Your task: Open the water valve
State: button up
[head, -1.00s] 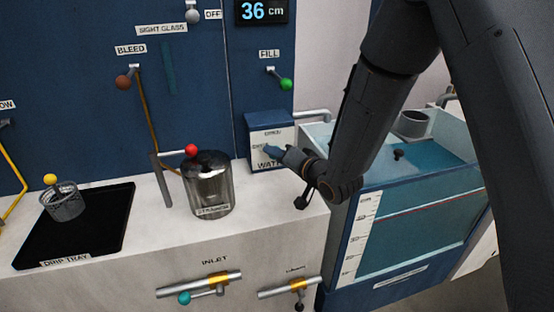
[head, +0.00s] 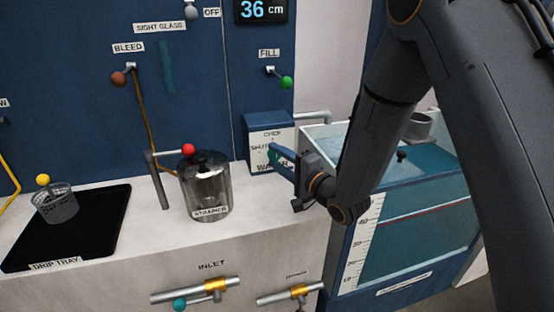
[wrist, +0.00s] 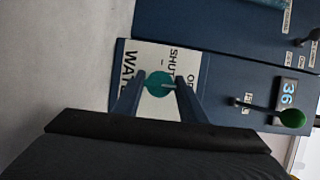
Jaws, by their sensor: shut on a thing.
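The water valve is a blue box with a white face plate (head: 260,140) lettered OPEN, SHUT and WATER, on the right end of the counter. In the head view the fingers largely hide the knob.
A glass strainer jar (head: 206,188) and a red-knobbed lever (head: 188,149) stand left of the valve. The green FILL knob (head: 285,82) is above it. A water tank (head: 430,215) is to the right, beneath my arm. A black drip tray (head: 95,225) lies at left.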

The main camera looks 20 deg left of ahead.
dwell(0.3)
jog(key=o, duration=1.1)
jog(key=shift+c, duration=0.2)
jog(key=b+v, duration=0.1)
jog(key=v, duration=0.7)
jog(key=shift+a, duration=0.1)
